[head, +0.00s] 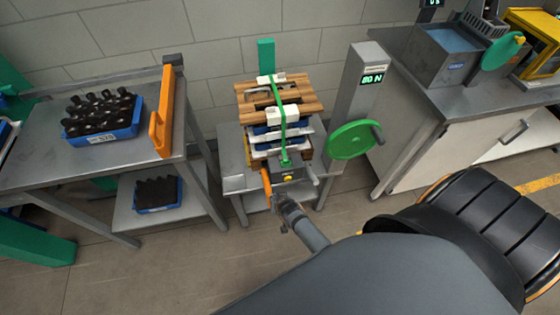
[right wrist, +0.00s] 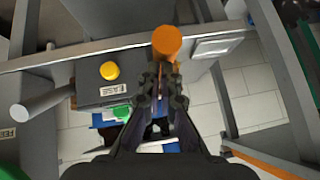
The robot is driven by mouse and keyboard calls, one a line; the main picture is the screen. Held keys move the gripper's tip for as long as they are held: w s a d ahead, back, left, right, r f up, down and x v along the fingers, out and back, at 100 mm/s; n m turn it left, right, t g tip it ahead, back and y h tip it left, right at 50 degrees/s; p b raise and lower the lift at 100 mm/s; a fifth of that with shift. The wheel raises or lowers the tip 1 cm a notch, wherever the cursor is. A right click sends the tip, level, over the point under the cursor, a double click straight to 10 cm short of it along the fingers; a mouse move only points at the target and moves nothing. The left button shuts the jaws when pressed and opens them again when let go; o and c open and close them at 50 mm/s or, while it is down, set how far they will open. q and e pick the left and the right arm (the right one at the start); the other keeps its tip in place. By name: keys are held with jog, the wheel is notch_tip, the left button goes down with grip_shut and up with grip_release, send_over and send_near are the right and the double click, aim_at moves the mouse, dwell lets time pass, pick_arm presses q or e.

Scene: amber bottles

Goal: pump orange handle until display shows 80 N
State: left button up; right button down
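The orange handle (head: 266,181) sticks up at the left side of a grey tensioning unit (head: 288,174) with a yellow button. My right gripper (head: 274,197) is at the handle. In the right wrist view its fingers (right wrist: 160,80) are close together around the handle's shaft, and the handle's rounded orange end (right wrist: 167,42) shows beyond the fingertips. The display (head: 372,79) on a grey post reads 80 N in green. A green strap (head: 279,112) runs from the unit over a wooden stack (head: 255,100). My left gripper is out of view.
A green handwheel (head: 352,140) stands right of the stack. A blue crate of dark bottles (head: 104,131) is on the left table beside an upright orange bar (head: 162,112). A grey bench (head: 480,97) is at the right. Floor in front is clear.

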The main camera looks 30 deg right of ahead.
jog(key=v, duration=1.1)
jog(key=shift+d, duration=0.1)
dwell(1.5)
jog(key=s+f+n+g, duration=0.2)
jog(key=s+f, duration=0.3)
jog(key=f, duration=0.4)
jog(key=s+d+f+n+g, duration=0.1)
jog(key=s+d+f+g, duration=0.1)
jog(key=s+d+f, duration=0.2)
jog(key=s+d+f+n+g, duration=0.1)
jog(key=s+d+f+g, duration=0.2)
jog(key=s+f, duration=0.8)
jog(key=s+d, duration=0.1)
jog(key=s, duration=0.7)
jog(key=shift+d+f+n, duration=0.3)
